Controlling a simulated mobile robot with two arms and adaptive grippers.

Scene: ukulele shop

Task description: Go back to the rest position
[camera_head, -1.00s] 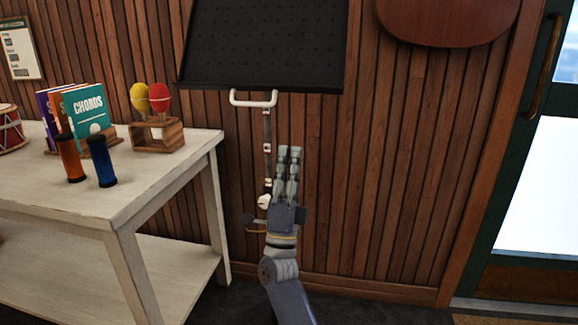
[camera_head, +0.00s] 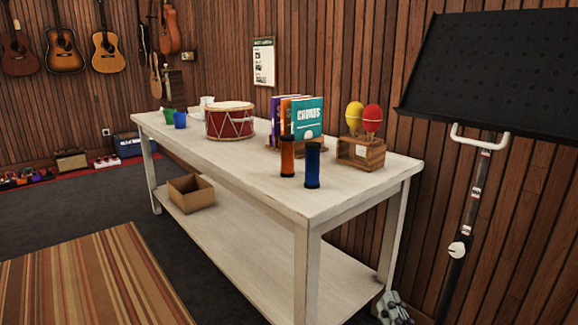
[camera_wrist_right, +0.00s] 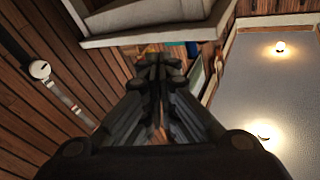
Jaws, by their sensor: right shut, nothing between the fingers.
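My right gripper (camera_head: 392,300) shows only in part at the bottom edge of the head view, low beside the right front leg of the white table (camera_head: 225,172). In the right wrist view the gripper (camera_wrist_right: 158,75) has its fingers together with nothing between them. My left gripper is not in view.
The table holds a drum (camera_head: 230,122), books (camera_head: 308,115), an orange shaker (camera_head: 287,155), a blue shaker (camera_head: 312,166) and a wooden maraca stand (camera_head: 361,153). A cardboard box (camera_head: 191,193) is on its lower shelf. A black music stand (camera_head: 490,70) stands at right. Floor and striped rug (camera_head: 95,280) are clear at left.

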